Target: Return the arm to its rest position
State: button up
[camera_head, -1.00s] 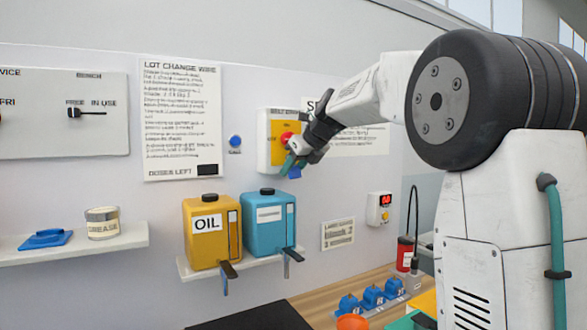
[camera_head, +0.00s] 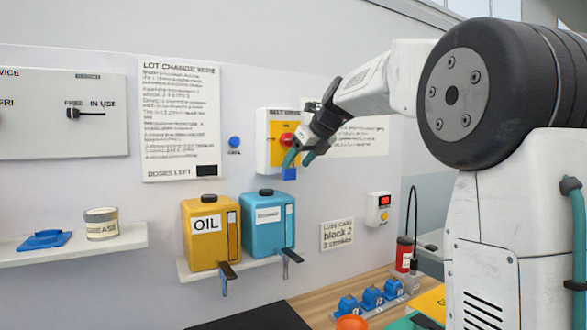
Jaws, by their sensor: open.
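My arm reaches in from the right, with its large black joint at the upper right. My gripper (camera_head: 298,157) is at the end of the arm, in front of the lower right part of a yellow and white switch box (camera_head: 275,150) on the wall. The jaws are open, with teal fingertips pointing down and left. A red knob (camera_head: 287,139) on the box shows just above the fingers. A small blue block, perhaps a padlock (camera_head: 289,174), shows at the box's lower edge by the fingertips. I cannot tell whether the fingers touch it.
A yellow oil can (camera_head: 205,245) and a blue can (camera_head: 263,240) stand on a wall shelf below. A grease tin (camera_head: 101,224) is on the left shelf. Several blue pieces (camera_head: 371,297) and a red bottle (camera_head: 404,254) are on the wooden bench.

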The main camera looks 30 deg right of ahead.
jog(key=a+v, duration=0.1)
jog(key=v, duration=0.3)
jog(key=s+a+f+n+g, duration=0.4)
jog(key=s+f+n, duration=0.85)
jog(key=n, duration=0.35)
jog(key=s+a+f+n+g, duration=0.1)
jog(key=s+a+f+n, duration=0.2)
jog(key=s+f+n, duration=0.2)
jog(key=s+a+f+n+g+h, duration=0.1)
jog(key=s+a+f+n, duration=0.3)
jog(key=s, duration=0.8)
jog(key=s+a+f+n+g+h, duration=0.1)
jog(key=s+a+f+n, duration=0.3)
jog(key=s+f+n, duration=0.2)
jog(key=shift+s+f+n, duration=0.4)
jog(key=shift+s+n, duration=0.6)
jog(key=shift+s, duration=0.6)
